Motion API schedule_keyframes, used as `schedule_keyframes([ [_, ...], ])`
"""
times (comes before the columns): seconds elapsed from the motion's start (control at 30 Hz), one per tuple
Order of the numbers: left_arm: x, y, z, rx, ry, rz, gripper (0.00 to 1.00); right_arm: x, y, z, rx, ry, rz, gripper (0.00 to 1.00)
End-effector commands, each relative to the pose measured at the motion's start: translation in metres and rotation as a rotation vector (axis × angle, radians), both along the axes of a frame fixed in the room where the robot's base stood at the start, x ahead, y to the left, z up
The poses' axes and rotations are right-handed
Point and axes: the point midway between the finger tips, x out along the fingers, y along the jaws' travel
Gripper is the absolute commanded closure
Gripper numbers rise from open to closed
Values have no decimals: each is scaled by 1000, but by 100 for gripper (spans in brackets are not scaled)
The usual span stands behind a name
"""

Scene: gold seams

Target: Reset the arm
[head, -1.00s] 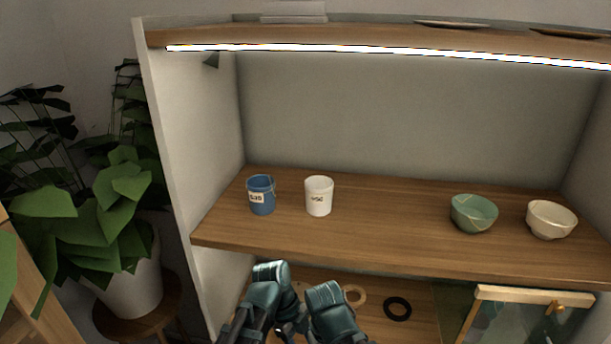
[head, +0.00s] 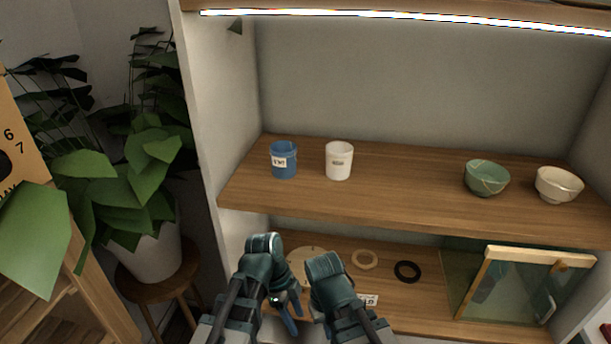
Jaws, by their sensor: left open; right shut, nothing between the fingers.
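My two dark teal arms rise from the bottom centre, folded close beside each other in front of the lower shelf. Blue finger parts of my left gripper (head: 286,312) show beside the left arm, below its rounded joint. It is open and I see nothing held in it. My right gripper is hidden; only dark teal links of that arm show.
The upper shelf (head: 400,190) bears a blue cup (head: 284,165), a white cup (head: 339,165), a green bowl (head: 487,180) and a cream bowl (head: 558,188). Below lie a tan ring (head: 365,252), a black ring (head: 407,264) and a glass box with a wooden-framed front (head: 540,256). A plant (head: 130,180) stands left.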

Motion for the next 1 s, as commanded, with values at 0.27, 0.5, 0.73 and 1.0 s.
schedule_keyframes([
  [0.27, 10, 35, -5, 115, 45, 428, 47, 0, 0, 0, 0, 0, 0, 100],
  [0.5, 21, 85, -10, 235, 81, 1052, 47, 0, 0, 0, 0, 0, 0, 100],
  [0.73, 27, 117, -11, 276, 90, 1461, 47, 0, 0, 0, 0, 0, 0, 100],
  [1.0, 30, 144, -11, 285, 90, 1804, 47, 0, 0, 0, 0, 0, 0, 100],
])
